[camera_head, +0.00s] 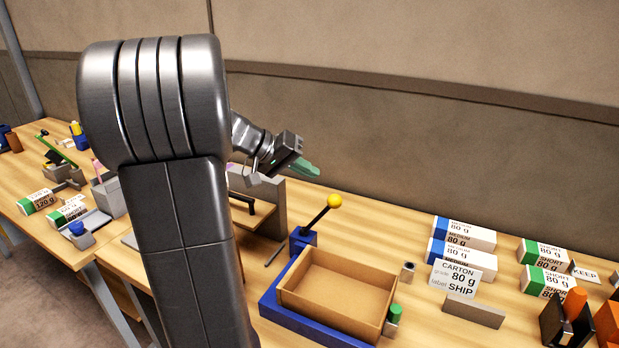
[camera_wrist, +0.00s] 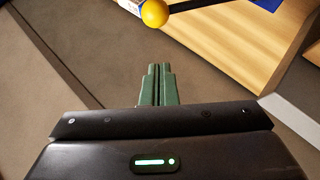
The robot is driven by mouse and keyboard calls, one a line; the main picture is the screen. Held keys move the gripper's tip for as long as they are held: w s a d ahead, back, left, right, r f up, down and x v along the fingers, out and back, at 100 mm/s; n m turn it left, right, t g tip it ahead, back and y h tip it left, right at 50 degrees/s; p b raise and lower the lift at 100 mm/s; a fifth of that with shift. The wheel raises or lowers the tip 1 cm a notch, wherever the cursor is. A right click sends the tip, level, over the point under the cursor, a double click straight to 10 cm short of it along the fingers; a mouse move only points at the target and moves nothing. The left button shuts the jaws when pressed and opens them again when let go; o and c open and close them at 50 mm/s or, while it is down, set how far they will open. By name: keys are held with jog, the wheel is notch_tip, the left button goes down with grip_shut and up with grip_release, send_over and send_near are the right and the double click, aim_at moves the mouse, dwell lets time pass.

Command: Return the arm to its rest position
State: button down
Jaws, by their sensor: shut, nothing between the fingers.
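My gripper (camera_head: 309,169) is raised above the back part of the bench in the head view, with its green fingers pointing right and slightly down. In the wrist view its two green fingers (camera_wrist: 159,72) lie side by side and are shut, with nothing between them. My large grey arm link covers much of the left middle of the head view and hides part of the bench behind it.
A lever with a yellow knob (camera_head: 334,201) stands below my gripper; the knob also shows in the wrist view (camera_wrist: 155,13). An open, empty carton (camera_head: 335,294) sits in a blue frame. Ream packs (camera_head: 467,235) and signs stand to the right. The wall (camera_head: 420,50) is behind.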

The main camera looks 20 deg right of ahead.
jog(key=v, duration=0.9)
jog(key=shift+s+a+b, duration=0.15)
jog(key=shift+s+b, duration=0.05)
jog(key=shift+b, duration=0.15)
jog(key=s+a+f+x, duration=0.1)
jog(key=s+x, duration=0.1)
jog(key=x, duration=1)
jog(key=shift+d+f, duration=0.25)
jog(key=shift+d, duration=0.05)
jog(key=shift+s, duration=0.15)
